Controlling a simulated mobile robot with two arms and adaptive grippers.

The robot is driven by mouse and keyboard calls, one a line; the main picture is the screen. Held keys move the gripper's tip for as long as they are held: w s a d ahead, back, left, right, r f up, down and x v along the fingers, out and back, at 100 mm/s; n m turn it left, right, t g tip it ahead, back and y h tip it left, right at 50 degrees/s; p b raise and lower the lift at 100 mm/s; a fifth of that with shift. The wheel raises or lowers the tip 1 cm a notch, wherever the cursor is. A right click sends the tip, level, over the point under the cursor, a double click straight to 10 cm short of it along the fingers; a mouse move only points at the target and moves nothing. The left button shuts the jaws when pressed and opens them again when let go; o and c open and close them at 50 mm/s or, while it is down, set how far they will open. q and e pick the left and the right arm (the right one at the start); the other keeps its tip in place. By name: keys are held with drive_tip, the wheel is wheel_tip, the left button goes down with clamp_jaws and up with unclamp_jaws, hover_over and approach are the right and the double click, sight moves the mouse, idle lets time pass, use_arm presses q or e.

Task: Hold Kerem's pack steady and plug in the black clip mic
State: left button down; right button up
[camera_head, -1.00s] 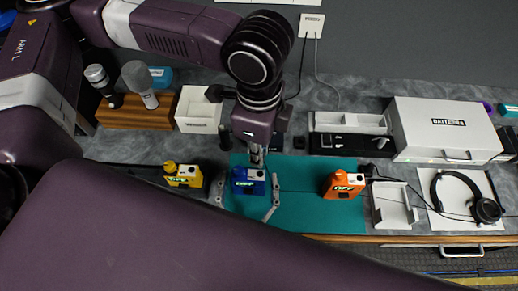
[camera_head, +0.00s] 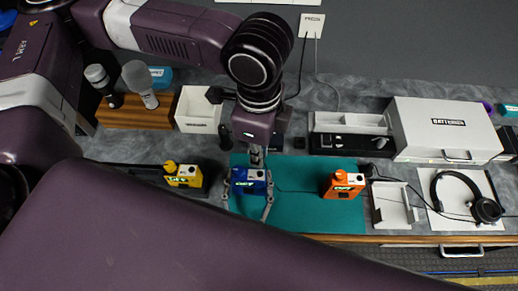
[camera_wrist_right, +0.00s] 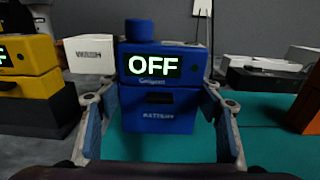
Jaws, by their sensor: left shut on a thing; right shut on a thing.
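The blue pack (camera_head: 248,182) stands upright on the teal mat, its lit display reading OFF in the right wrist view (camera_wrist_right: 155,67). My right gripper (camera_head: 247,203) has its two fingers on either side of the pack's lower body and is shut on it. My left gripper (camera_head: 256,157) points down just above the pack's top, at its right rear. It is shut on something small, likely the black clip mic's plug. The plug and its contact with the pack are too small to make out. The yellow pack (camera_head: 184,177) stands to the left and the orange pack (camera_head: 343,186) to the right.
The teal mat (camera_head: 300,212) is mostly clear between the blue and orange packs. A white tray (camera_head: 394,205), headphones (camera_head: 486,210) and a batteries case (camera_head: 445,128) are to the right. Handheld mics (camera_head: 140,84) stand in a wooden holder at back left.

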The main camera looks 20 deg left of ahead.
use_arm(q)
drive_tip(key=shift+f, duration=2.4)
drive_tip(key=shift+f, duration=1.2)
drive_tip(key=c, duration=1.9)
unclamp_jaws()
drive_tip(key=shift+r, duration=0.1)
wheel_tip(320, 180, up, 12)
drive_tip(key=shift+f, duration=0.1)
use_arm(e)
drive_tip(key=o, duration=1.4)
